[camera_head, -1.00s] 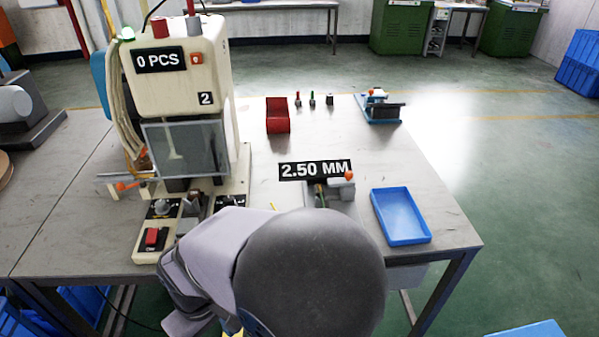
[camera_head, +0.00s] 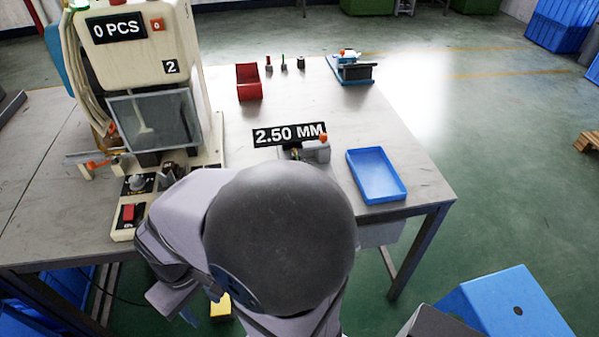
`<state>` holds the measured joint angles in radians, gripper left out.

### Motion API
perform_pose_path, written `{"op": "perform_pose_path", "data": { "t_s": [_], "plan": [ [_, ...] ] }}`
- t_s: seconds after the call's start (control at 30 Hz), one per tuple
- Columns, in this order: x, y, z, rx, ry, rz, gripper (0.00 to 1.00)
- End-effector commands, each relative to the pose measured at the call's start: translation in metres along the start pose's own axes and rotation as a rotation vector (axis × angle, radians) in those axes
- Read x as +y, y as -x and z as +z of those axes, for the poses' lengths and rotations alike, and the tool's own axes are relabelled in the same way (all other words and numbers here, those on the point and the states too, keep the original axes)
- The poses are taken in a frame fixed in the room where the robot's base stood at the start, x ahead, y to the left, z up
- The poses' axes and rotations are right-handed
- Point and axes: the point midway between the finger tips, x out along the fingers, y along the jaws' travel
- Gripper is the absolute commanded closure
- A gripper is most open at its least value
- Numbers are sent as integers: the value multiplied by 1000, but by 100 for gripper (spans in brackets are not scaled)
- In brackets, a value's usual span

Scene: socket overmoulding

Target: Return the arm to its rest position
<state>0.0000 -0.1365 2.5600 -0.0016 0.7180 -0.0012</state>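My arm fills the lower middle of the head view, with a large dark rounded joint (camera_head: 280,235) and pale grey links (camera_head: 185,215) to its left. The arm stands in front of the workbench (camera_head: 395,205) and covers part of its front edge. I cannot make out my gripper or its fingers; the far end of the arm is hidden behind its links or lies out of frame.
A cream press machine (camera_head: 150,50) reading "0 PCS" stands at left. A gauge (camera_head: 315,150) labelled "2.50 MM", a blue tray (camera_head: 376,175), a red bin (camera_head: 249,82) and a blue fixture (camera_head: 352,70) sit on the bench. A blue box (camera_head: 510,305) is at lower right.

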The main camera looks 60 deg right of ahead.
Motion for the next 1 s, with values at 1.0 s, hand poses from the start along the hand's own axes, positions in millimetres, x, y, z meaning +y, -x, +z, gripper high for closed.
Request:
{"op": "perform_pose_path", "data": {
  "t_s": [1.0],
  "plan": [
    [0, 117, 0, 0, 2, 0, 62]
  ]
}}
